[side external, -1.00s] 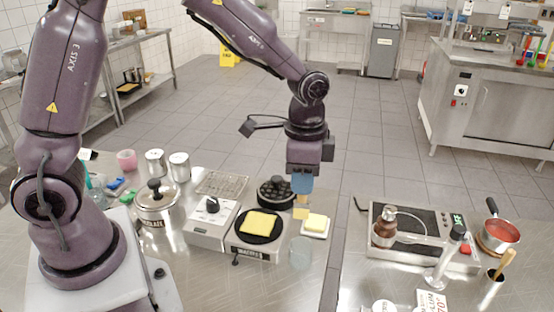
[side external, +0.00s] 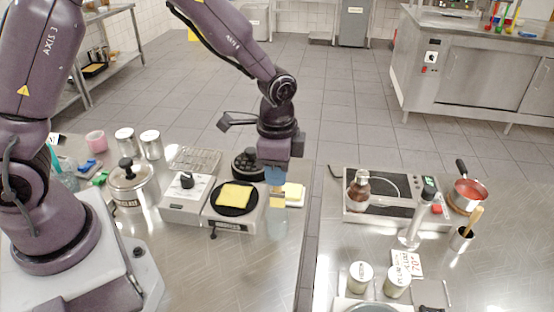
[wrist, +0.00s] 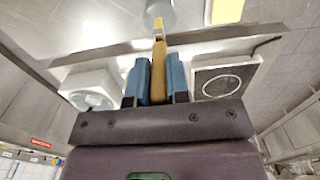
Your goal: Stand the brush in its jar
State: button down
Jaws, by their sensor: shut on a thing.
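My gripper (side external: 275,178) has blue fingers, shut on the brush. In the wrist view, its tan handle (wrist: 158,70) runs between the fingers (wrist: 158,82), with the paler end pointing away from the gripper. In the side view, a short tan part of the brush (side external: 277,190) shows below the fingers, roughly upright. A clear glass jar (side external: 278,223) stands on the steel counter below the brush; it also shows beyond the brush's far end in the wrist view (wrist: 166,9). I cannot tell whether the brush's lower end is inside the rim or above it.
Left of the jar is a hotplate (side external: 237,222) with a yellow slab on its black disc. A yellow block on a white dish (side external: 295,203) is close behind the jar. A counter gap runs to its right. A metal cup (side external: 461,241) holding a wooden-handled tool is far right.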

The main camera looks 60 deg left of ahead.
aim_at(277, 191)
jog(key=shift+f, duration=2.75)
jog(key=c, duration=1)
grip_release()
jog(key=shift+r, duration=0.1)
notch_tip(277, 191, up, 13)
jog(key=shift+f, duration=0.1)
